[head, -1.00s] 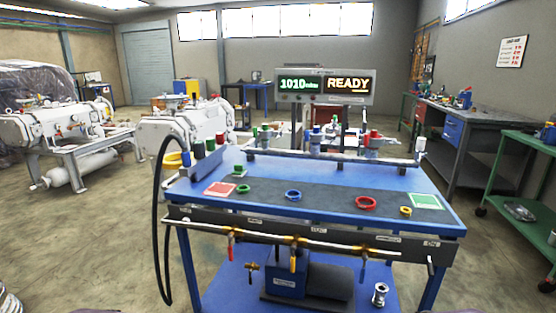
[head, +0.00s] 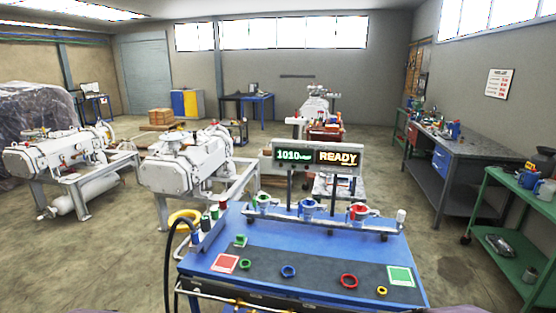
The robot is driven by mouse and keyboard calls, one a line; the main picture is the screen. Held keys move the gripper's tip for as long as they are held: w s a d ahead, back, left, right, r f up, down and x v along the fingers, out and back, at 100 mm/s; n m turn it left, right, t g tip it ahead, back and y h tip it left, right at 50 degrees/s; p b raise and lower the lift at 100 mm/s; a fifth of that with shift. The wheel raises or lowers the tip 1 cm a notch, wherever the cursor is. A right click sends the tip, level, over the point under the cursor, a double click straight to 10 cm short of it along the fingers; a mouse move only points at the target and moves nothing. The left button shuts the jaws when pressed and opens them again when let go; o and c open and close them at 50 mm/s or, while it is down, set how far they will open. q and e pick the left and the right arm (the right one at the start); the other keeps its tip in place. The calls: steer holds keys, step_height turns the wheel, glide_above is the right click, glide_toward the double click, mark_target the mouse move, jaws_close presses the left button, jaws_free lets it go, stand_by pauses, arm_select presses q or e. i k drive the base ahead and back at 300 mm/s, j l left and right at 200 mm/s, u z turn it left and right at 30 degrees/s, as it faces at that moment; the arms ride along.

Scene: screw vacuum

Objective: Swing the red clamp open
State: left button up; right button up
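A red-marked metal fitting (head: 358,211) stands at the right end of the pipe rail along the back of the blue bench (head: 245,222). The red part looks like a clamp around it, but it is too small to tell open from shut. A green-marked fitting (head: 263,200) and a blue-marked fitting (head: 308,207) stand left of it on the same rail. A separate red ring (head: 349,281) lies flat on the dark strip nearer me. Neither of my grippers is in view.
On the bench lie a red square (head: 224,264), a green square (head: 400,277), a blue ring (head: 288,271) and a yellow ring (head: 382,290). A display (head: 317,157) reading 1010 and READY rises behind the rail. A black hose (head: 168,260) arches at the left.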

mark_target(353, 214)
steer(key=i+l, duration=0.2)
steer(key=i, duration=0.3)
steer(key=i+l, duration=0.2)
steer(key=i, duration=0.35)
